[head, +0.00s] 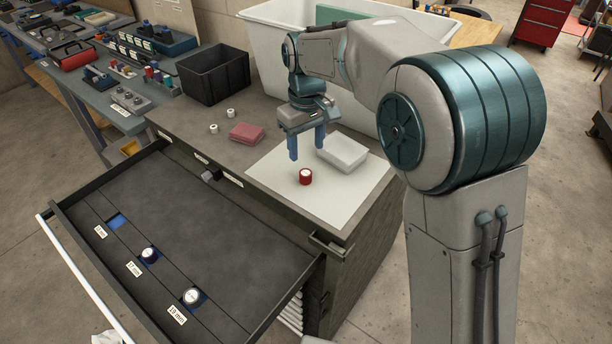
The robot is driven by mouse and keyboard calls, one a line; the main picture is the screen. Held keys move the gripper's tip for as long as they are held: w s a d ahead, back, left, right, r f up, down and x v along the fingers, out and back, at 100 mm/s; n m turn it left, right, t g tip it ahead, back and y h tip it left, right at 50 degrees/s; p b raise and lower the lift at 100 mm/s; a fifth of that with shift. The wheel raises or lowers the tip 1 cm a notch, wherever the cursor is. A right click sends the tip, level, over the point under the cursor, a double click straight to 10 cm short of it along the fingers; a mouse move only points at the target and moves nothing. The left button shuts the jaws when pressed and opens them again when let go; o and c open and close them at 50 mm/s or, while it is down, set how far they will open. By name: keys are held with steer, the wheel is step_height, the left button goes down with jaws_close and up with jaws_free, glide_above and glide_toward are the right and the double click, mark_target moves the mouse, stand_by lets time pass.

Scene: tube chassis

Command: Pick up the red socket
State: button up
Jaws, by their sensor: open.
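The red socket (305,177) stands upright on a white mat (262,171) on top of the cabinet. It has a pale top and is fully visible. My gripper (307,151) points down above the mat, with its two blue fingers apart and nothing between them. The fingertips appear close above and slightly behind the socket, apart from it as far as I can tell.
A red cloth (247,133), small white rolls and a black crate (213,75) are to the left. An open drawer (180,235) holding two sockets juts out in front. A big white bin (262,48) stands behind.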

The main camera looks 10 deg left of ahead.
mark_target(306, 173)
steer(key=f, duration=0.4)
steer(key=f+p, duration=0.1)
steer(key=f, duration=0.2)
steer(key=shift+s+a+f, duration=0.1)
steer(key=shift+s, duration=0.15)
steer(key=c, duration=1.1)
